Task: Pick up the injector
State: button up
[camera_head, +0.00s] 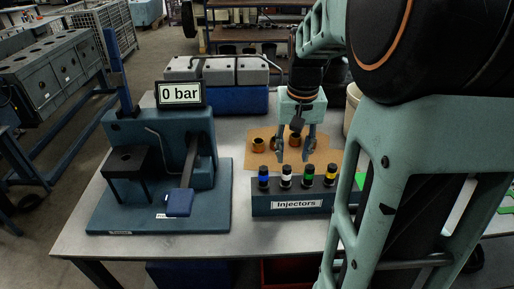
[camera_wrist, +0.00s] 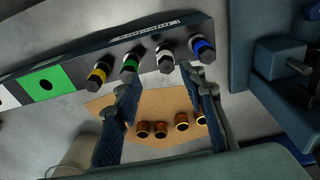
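Several injectors stand upright in a dark blue rack labelled "Injectors" (camera_head: 262,208). From left to right in the head view they are banded blue (camera_head: 263,177), white (camera_head: 286,177), green (camera_head: 308,176) and yellow (camera_head: 330,175). The wrist view shows them in reverse order: yellow (camera_wrist: 98,73), green (camera_wrist: 131,64), white (camera_wrist: 165,61), blue (camera_wrist: 201,46). My gripper (camera_head: 295,154) points down behind the rack, over a brown mat (camera_head: 265,136). Its fingers are apart with nothing between them, and it touches no injector that I can see.
Several copper-coloured sleeves (camera_wrist: 142,129) stand on the mat. A blue test stand (camera_head: 165,122) with a "0 bar" display (camera_head: 180,94) fills the table's left. A pale bin (camera_wrist: 72,155) stands near the mat.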

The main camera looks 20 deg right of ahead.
aim_at(287, 168)
jog(key=f, duration=0.3)
jog(key=shift+w+f, duration=0.25)
jog(key=shift+f, duration=0.05)
jog(key=shift+w+a+f+p, duration=0.1)
jog(key=shift+w+f+p, duration=0.15)
jog(key=shift+f, duration=1.1)
jog(key=shift+w+a+f+p, duration=0.15)
jog(key=shift+w+f, duration=0.2)
jog(key=shift+f, duration=0.95)
jog(key=shift+c, duration=0.4)
grip_shut()
jog(key=shift+d, duration=0.1)
